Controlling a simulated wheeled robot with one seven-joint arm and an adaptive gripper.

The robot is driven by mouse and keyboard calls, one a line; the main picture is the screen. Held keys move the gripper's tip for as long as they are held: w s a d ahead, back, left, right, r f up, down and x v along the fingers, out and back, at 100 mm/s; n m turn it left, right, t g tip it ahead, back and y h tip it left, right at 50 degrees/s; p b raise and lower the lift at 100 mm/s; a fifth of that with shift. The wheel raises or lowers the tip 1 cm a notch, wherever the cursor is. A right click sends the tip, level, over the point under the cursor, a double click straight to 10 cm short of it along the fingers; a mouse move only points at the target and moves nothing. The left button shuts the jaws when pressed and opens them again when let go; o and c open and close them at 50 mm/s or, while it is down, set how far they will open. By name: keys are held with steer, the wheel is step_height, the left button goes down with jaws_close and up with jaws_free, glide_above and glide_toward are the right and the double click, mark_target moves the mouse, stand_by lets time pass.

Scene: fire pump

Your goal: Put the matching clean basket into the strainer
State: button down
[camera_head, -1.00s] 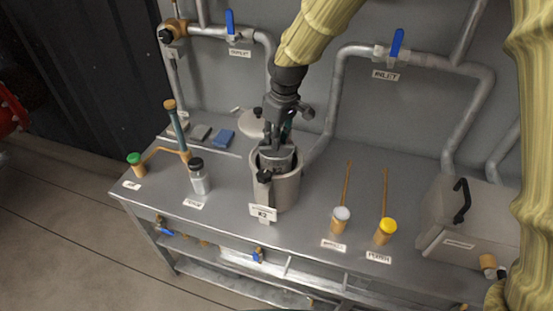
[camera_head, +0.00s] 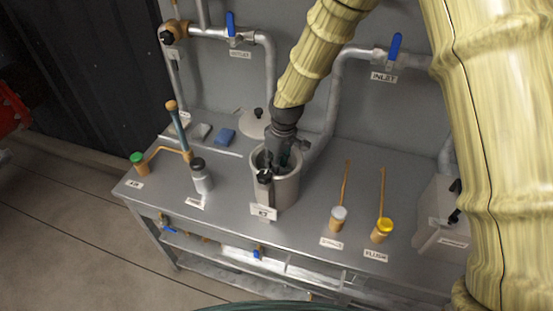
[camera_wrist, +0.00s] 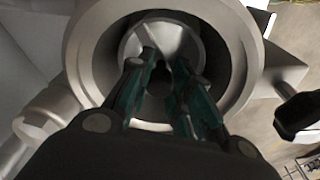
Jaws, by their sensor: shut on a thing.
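The strainer (camera_head: 287,190) is a grey, open-topped pot standing on the steel bench, with a K2 tag (camera_head: 263,212) at its front. My gripper (camera_wrist: 168,68) reaches down into its mouth from above. In the wrist view, the light grey basket (camera_wrist: 158,38) is inside the strainer bore, with a gap between it and the strainer wall. My gripper is shut on the basket, the fingers at its middle. In the head view my gripper and the strainer wall hide the basket. I cannot tell whether it touches the bottom.
The round lid (camera_head: 256,122) lies behind the strainer. Pipes with blue-handled valves (camera_head: 395,47) run behind. A grey box (camera_head: 437,220) is partly hidden by my arm.

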mark_target(281, 173)
steer(key=shift+s+r, duration=0.1)
steer(key=c, duration=1.3)
jaws_free()
steer(key=shift+f, duration=0.2)
steer(key=r+b, duration=0.1)
steer(key=r, duration=0.3)
steer(key=d+r+b, duration=0.1)
steer(key=r, duration=0.3)
steer(key=s+r+b, duration=0.1)
steer(key=r, duration=0.3)
steer(key=shift+d+r, duration=0.1)
steer(key=shift+d, duration=0.1)
